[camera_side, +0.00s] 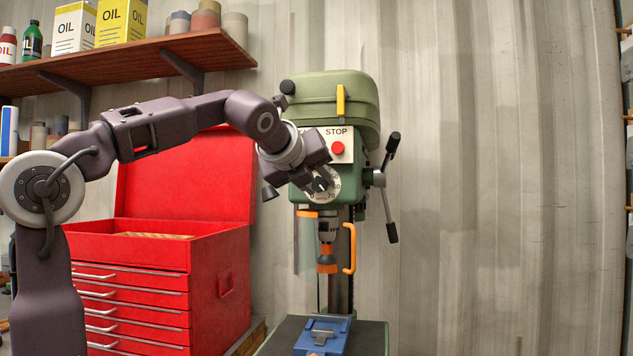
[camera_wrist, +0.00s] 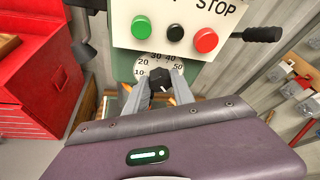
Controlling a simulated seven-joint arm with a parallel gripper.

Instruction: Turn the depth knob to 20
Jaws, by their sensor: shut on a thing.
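The depth knob (camera_wrist: 159,80) is black and sits in the middle of a white numbered dial (camera_wrist: 143,69) on the front of the green drill press. I cannot tell which number the knob points to. In the side view my gripper (camera_side: 318,185) is at the dial (camera_side: 326,193) and covers the knob.
Just above the dial is a panel with a green button (camera_wrist: 141,27), a black one (camera_wrist: 175,32) and a red STOP button (camera_wrist: 206,40). A feed handle (camera_side: 392,188) stands to the right. A red tool chest (camera_side: 220,275) is left, under a shelf (camera_side: 130,62).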

